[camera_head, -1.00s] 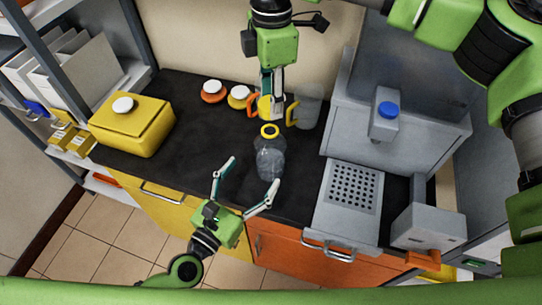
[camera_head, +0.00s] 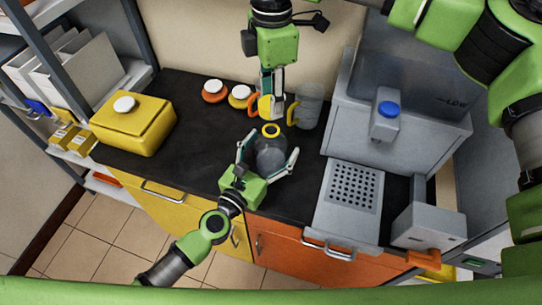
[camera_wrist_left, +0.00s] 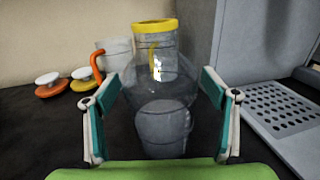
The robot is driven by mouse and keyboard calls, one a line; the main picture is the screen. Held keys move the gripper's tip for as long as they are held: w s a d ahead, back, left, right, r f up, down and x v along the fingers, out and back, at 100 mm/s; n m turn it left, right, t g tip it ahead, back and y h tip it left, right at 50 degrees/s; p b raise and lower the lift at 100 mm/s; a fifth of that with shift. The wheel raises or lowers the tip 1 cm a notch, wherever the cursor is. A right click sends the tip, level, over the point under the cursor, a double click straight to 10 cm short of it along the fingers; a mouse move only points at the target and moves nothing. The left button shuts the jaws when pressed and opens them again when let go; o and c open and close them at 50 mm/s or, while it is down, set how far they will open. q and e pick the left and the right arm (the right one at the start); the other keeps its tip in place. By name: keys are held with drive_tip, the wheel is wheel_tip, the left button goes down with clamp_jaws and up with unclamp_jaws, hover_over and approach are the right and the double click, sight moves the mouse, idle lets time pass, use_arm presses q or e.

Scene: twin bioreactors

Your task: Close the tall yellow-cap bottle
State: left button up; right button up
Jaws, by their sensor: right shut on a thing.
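The tall clear bottle (camera_head: 270,158) with a yellow ring at its neck (camera_head: 271,131) stands upright on the black worktop, its mouth uncovered. My left gripper (camera_head: 268,148) is open, one finger on each side of the bottle's body. In the left wrist view the bottle (camera_wrist_left: 158,95) stands between the spread fingers, with gaps showing beside it. My right gripper (camera_head: 271,108) points down behind the bottle, shut on a yellow cap (camera_head: 264,106), which its fingers partly hide. The cap is apart from the neck in the head view.
A clear jug with a yellow handle (camera_head: 309,104) stands close behind the bottle. An orange handle (camera_head: 252,107) shows beside my right gripper. Orange (camera_head: 213,92) and yellow (camera_head: 240,97) lids lie farther left, near a yellow box (camera_head: 133,128). A grey perforated device (camera_head: 352,190) stands right.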

use_arm(q)
drive_tip(key=c, duration=1.6)
use_arm(e)
hover_over(272, 130)
drive_tip(key=shift+f, duration=2.45)
drive_tip(key=shift+w+f, duration=0.1)
drive_tip(key=shift+f, duration=0.8)
drive_tip(key=shift+f, duration=0.6)
